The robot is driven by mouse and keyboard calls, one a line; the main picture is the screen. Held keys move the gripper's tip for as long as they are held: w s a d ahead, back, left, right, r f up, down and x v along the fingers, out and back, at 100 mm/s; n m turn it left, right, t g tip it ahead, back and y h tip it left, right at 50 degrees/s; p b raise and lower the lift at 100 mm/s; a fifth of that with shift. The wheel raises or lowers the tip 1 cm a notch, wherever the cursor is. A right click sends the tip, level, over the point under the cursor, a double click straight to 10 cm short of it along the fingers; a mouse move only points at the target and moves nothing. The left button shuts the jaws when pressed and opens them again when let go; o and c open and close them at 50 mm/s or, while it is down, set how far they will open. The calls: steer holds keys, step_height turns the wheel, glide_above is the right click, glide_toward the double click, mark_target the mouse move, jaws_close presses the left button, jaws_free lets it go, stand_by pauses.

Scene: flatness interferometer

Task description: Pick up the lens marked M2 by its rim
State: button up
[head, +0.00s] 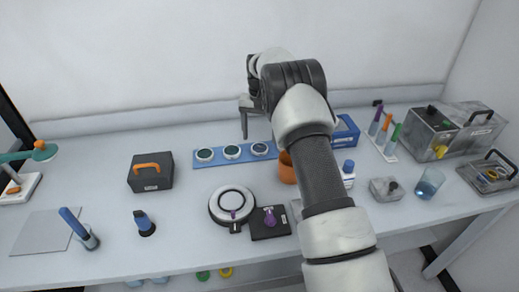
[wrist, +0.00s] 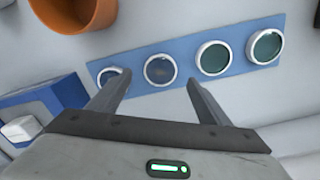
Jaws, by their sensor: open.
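A blue strip (head: 218,160) near the back of the bench holds round lenses with pale rims. Three lenses show in the head view: left (head: 205,154), middle (head: 232,152) and right (head: 260,149). The wrist view shows several lenses on the strip (wrist: 238,58), including one (wrist: 160,70) between my fingers in the picture and one (wrist: 110,75) partly hidden by the left finger. No marks are legible, so I cannot tell which is M2. My gripper (wrist: 155,78) is open and empty, apparently above the strip; it also shows in the head view (head: 257,133).
An orange cup (head: 287,168) stands close to the strip's right end, also in the wrist view (wrist: 75,14). A blue box (head: 345,132) is behind my arm. A black case (head: 151,172) stands left of the strip. A ring-shaped device (head: 214,212) lies in front.

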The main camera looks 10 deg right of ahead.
mark_target(259, 147)
step_height(259, 147, down, 4)
steer(key=shift+f, duration=0.15)
steer(key=c, duration=1.2)
